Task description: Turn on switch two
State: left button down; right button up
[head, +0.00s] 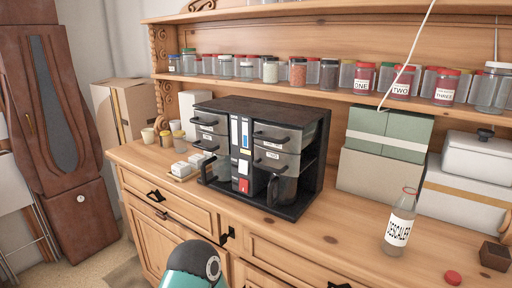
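No switch marked two can be made out. Small pale block-like items (181,170) sit on the left of the dresser top, beside the black organizer; they are too small to tell what they are. On the shelf, a red-lidded jar labelled TWO (402,88) stands between jars labelled ONE (363,85) and THREE (445,93). Neither gripper shows. Only a teal and black part of my own arm rises at the bottom edge, in front of the dresser drawers.
The wooden dresser (345,232) holds a black organizer (316,158) with drawers, green and grey boxes (388,131), and a DESCALER bottle (399,222). A red cap (453,277) and a dark wooden block (494,255) lie front right. A thin white cord (408,55) hangs before the shelf.

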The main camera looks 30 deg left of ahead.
aim_at(244, 185)
jog(key=z, duration=0.85)
jog(key=k, duration=0.65)
jog(key=u, duration=0.9)
jog(key=i, duration=1)
